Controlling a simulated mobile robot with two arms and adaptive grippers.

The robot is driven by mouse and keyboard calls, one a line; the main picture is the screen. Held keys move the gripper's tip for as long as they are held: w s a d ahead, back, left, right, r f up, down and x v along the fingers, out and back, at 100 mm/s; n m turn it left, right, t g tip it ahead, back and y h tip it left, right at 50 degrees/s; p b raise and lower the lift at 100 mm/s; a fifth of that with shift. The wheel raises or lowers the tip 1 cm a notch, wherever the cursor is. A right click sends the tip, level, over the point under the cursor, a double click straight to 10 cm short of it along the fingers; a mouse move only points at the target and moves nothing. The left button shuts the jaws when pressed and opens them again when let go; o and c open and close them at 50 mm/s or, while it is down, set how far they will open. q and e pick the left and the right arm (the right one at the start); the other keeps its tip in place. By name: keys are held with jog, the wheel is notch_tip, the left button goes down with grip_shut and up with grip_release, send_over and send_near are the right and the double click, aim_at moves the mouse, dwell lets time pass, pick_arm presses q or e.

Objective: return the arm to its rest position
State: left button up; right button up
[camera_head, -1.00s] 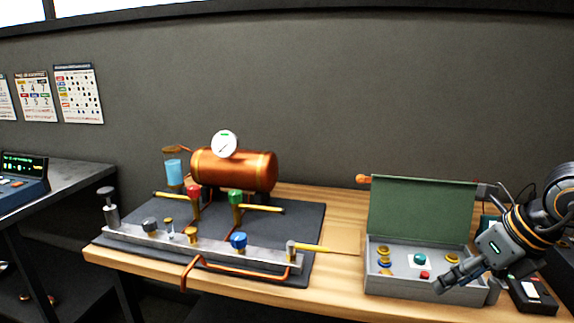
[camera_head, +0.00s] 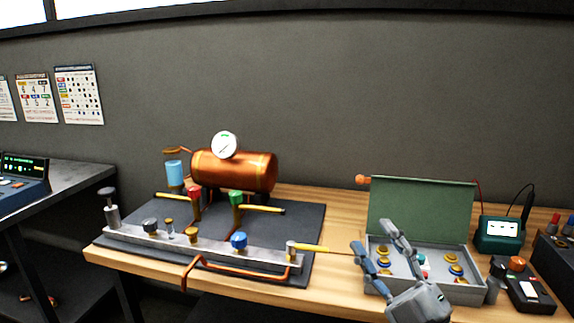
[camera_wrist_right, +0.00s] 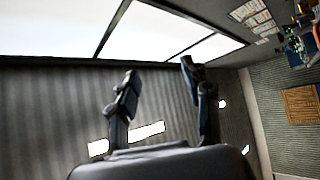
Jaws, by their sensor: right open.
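My right gripper (camera_head: 372,235) is at the lower right of the head view, in front of the grey parts case with a green lid (camera_head: 420,207). Its two fingers are spread and point up, with nothing between them. It hides part of the case's front and some of the parts inside. In the right wrist view, the open, empty fingers (camera_wrist_right: 158,70) show against a dark ribbed surface and bright window panes. My left gripper is not in view.
A copper boiler (camera_head: 235,171) with a gauge stands behind a metal manifold with coloured valves (camera_head: 240,241) on a dark mat. A green meter (camera_head: 500,233) and a black device with an orange knob (camera_head: 523,290) sit right of the case. Another bench (camera_head: 75,180) is at left.

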jog(key=s+d+f+m+g+h, duration=0.2)
jog(key=d+f+m+h, duration=0.15)
jog(key=f, duration=0.45)
jog(key=s+d+f+m+g+h, duration=0.1)
jog(key=d+f+m+g+h, duration=0.15)
jog(key=f+m+h, duration=0.4)
jog(key=s+d+f+m+g+h, duration=0.2)
jog(key=d+f+m+g, duration=0.1)
jog(key=f, duration=0.6)
jog(key=s+a+f+m+g+y, duration=0.1)
jog(key=s+a+f+m+g, duration=0.2)
jog(key=s+f+g, duration=1.1)
jog(key=s+f+t+p, duration=0.1)
jog(key=s+f, duration=0.2)
jog(key=f, duration=0.9)
jog(key=s+f+t+p, duration=0.15)
jog(key=s+f, duration=0.25)
jog(key=f, duration=0.9)
jog(key=s+d+f+g, duration=0.1)
jog(key=s+d+f, duration=0.2)
jog(key=s+f, duration=1.2)
jog(key=shift+s+f+n+p, duration=0.3)
jog(key=shift+s+n, duration=0.1)
jog(key=shift+s, duration=0.5)
